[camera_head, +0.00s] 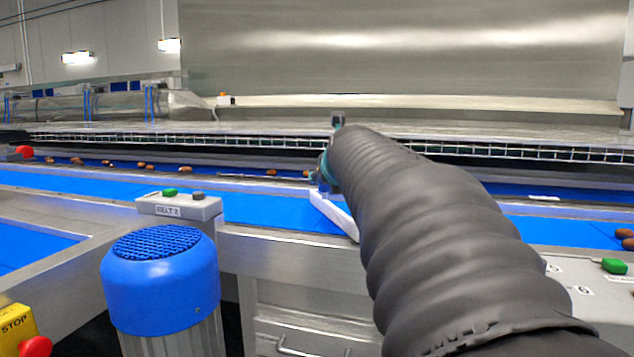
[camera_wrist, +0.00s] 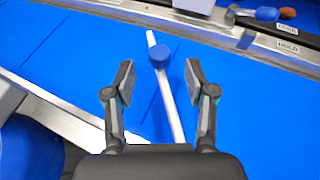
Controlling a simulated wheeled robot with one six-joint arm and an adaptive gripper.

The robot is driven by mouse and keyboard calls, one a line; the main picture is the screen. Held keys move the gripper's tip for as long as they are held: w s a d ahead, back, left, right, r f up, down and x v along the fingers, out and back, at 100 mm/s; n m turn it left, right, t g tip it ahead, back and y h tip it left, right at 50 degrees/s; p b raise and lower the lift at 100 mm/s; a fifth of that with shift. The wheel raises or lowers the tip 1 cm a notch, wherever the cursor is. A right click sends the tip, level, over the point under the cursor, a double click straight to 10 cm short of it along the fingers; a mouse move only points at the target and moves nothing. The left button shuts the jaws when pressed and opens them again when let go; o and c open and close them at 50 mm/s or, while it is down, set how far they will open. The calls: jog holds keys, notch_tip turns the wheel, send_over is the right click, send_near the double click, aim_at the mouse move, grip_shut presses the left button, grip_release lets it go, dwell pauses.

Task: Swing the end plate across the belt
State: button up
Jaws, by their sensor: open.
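The end plate is a narrow white bar; in the wrist view the end plate (camera_wrist: 172,105) lies at a slant over the blue belt (camera_wrist: 240,120). A round blue knob (camera_wrist: 159,56) stands on it near its upper end. My gripper (camera_wrist: 158,75) is open, with one finger on each side of the bar. The knob shows between the fingertips, slightly beyond them; I cannot tell whether they are level with it. In the head view the white plate (camera_head: 332,212) shows beside my arm, which hides most of the gripper and part of the belt (camera_head: 270,209).
A control box marked BELT 2 (camera_head: 180,205) and a blue motor (camera_head: 160,285) stand in front of the belt. Several brown dates (camera_head: 145,167) lie on the far strip.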

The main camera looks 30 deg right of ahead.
jog(key=v, duration=0.5)
jog(key=shift+s+a+r, duration=0.1)
jog(key=shift+s+r, duration=0.1)
jog(key=shift+s, duration=0.05)
